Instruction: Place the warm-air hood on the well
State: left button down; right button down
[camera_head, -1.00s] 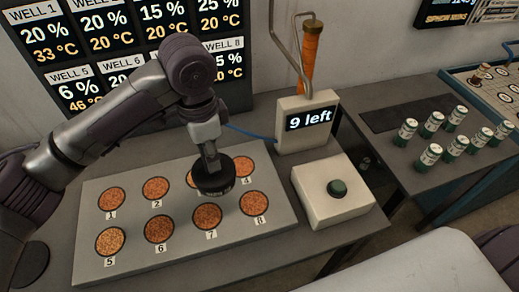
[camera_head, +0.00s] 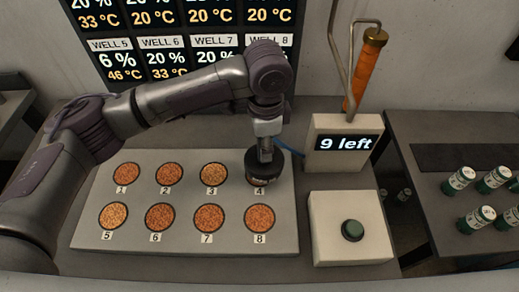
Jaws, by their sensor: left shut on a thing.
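The warm-air hood (camera_head: 262,168) is a short black cylinder. My left gripper (camera_head: 265,150) is shut on its top from above. The hood is over well 4 at the back right of the grey well plate (camera_head: 185,240) and covers most of that well. I cannot tell whether it touches the plate. Wells 1 (camera_head: 126,174), 2 (camera_head: 170,174), 3 (camera_head: 213,174), 5 (camera_head: 113,215), 6 (camera_head: 159,216), 7 (camera_head: 208,217) and 8 (camera_head: 259,218) show orange-brown grains. My right gripper is not in view.
A box with a "9 left" display (camera_head: 345,143) and an orange-handled lever (camera_head: 366,75) stands right of the plate. Several green-and-white jars (camera_head: 475,219) stand on the right table. A wall board (camera_head: 178,45) lists well readings.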

aim_at(259, 152)
pick_arm(q)
jog(key=shift+w+a+f, duration=0.45)
jog(key=shift+w+f, duration=0.05)
jog(key=shift+w, duration=0.3)
jog(key=shift+a+f, duration=0.1)
jog(key=shift+f, duration=0.15)
notch_tip(259, 152, down, 3)
jog(key=shift+f+p, duration=0.1)
jog(key=shift+p, duration=0.5)
jog(key=shift+f, duration=0.25)
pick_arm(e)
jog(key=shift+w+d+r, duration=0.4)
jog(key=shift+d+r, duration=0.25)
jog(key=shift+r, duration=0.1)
pick_arm(q)
jog(key=shift+f, duration=0.1)
jog(key=c, duration=0.8)
grip_release()
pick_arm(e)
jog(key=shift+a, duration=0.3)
